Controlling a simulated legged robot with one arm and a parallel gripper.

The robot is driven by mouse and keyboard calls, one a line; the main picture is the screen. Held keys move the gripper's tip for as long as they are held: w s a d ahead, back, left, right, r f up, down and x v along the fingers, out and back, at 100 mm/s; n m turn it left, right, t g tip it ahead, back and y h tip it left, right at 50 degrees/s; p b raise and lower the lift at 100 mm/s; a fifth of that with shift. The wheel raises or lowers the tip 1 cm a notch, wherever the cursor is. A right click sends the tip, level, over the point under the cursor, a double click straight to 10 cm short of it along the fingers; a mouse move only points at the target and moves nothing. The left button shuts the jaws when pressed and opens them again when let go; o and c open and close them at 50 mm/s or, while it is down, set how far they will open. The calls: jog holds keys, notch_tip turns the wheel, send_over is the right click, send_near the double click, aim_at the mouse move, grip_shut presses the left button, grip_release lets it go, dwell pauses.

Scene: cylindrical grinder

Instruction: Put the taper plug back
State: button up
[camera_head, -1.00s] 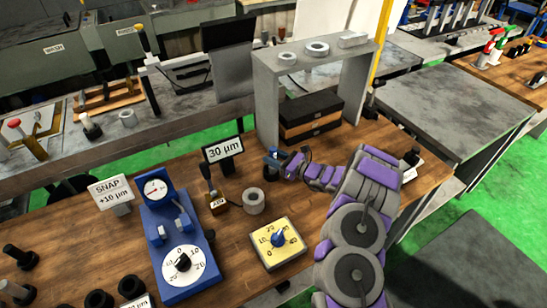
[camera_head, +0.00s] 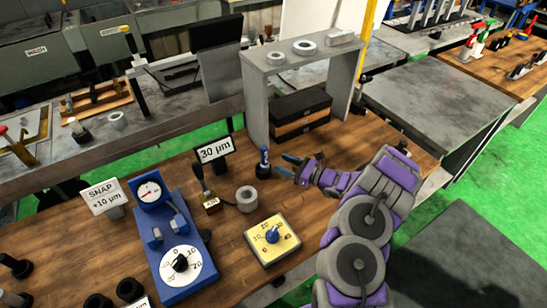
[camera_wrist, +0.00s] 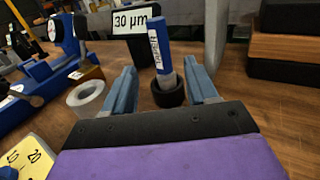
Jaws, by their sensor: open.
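In the wrist view the plug (camera_wrist: 160,48) rises out of the black ring of the holder (camera_wrist: 168,94), tilted slightly. My gripper (camera_head: 284,166) is open and empty, just to the right of the plug in the head view. In the wrist view its two blue fingers (camera_wrist: 163,82) point toward the plug from either side, with gaps beside it. The plug's lower end is hidden in the holder.
A grey ring (camera_head: 247,198), a small brass block (camera_head: 210,202) and a 30 µm display (camera_head: 214,150) stand left of the holder. A yellow dial box (camera_head: 272,240) sits in front. A grey shelf frame (camera_head: 255,100) with dark boxes stands behind.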

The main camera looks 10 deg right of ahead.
jog(key=s+a+r+n+g+y, duration=0.1)
jog(key=s+a+r+n+g, duration=1.4)
jog(key=s+a+r, duration=0.45)
jog(key=s+r+n+g+h, duration=0.15)
jog(key=s+n+h, duration=0.6)
jog(key=s, duration=0.85)
jog(key=s+d+r+n+t+h, duration=0.1)
jog(key=s+d+n+t+h, duration=0.1)
jog(key=s+d+n+h, duration=0.2)
jog(key=shift+s+d+t+h, duration=0.35)
jog(key=shift+s+d+h, duration=1.1)
jog(key=shift+s+d, duration=2.45)
jog(key=shift+w+d, duration=0.4)
